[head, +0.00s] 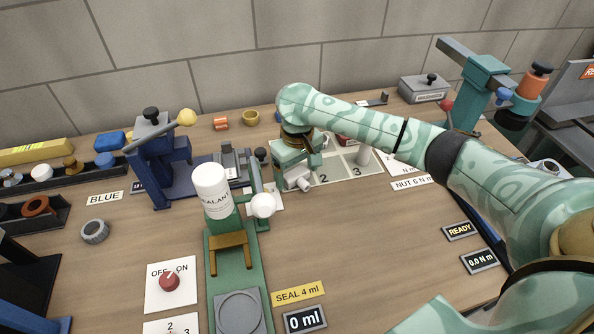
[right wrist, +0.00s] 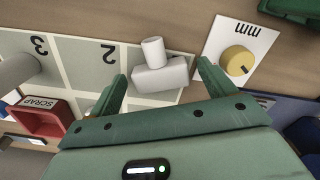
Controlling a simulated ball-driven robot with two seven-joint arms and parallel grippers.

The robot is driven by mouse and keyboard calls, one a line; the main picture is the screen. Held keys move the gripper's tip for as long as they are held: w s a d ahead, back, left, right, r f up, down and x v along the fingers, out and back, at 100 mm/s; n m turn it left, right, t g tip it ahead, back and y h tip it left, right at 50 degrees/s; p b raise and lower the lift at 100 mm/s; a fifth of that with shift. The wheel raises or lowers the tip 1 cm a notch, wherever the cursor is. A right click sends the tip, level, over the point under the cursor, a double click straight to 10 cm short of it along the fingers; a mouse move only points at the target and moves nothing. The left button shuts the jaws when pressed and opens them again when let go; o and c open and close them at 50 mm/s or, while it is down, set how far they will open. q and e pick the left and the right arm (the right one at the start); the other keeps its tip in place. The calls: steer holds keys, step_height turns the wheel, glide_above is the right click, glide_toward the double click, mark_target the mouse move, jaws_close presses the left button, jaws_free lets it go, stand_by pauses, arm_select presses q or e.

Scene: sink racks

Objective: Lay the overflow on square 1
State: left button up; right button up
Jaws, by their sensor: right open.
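The overflow appears to be the pale grey-white fitting, a block with a short round stub (right wrist: 160,66). It lies on the pale numbered mat, on the end square beside 2; its number is hidden, so I take it as square 1 (right wrist: 168,98). The fitting also shows in the head view (head: 298,181). My right gripper (right wrist: 161,72) is open around it. A gap shows on each side between finger and fitting. In the head view my right gripper (head: 299,168) is low over that square. My left gripper is not in view.
A pale cylinder (head: 364,155) stands on square 3. A red SCRAP tray (right wrist: 42,117) lies behind the mat. A yellow knob on an mm card (right wrist: 238,61) is close beside the right finger. A green sealant stand (head: 229,243) and blue fixture (head: 165,165) stand left.

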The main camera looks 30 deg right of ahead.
mark_target(297, 174)
arm_select(q)
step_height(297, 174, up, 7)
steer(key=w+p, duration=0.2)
steer(key=p, duration=0.5)
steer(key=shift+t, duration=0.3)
arm_select(e)
step_height(297, 174, up, 12)
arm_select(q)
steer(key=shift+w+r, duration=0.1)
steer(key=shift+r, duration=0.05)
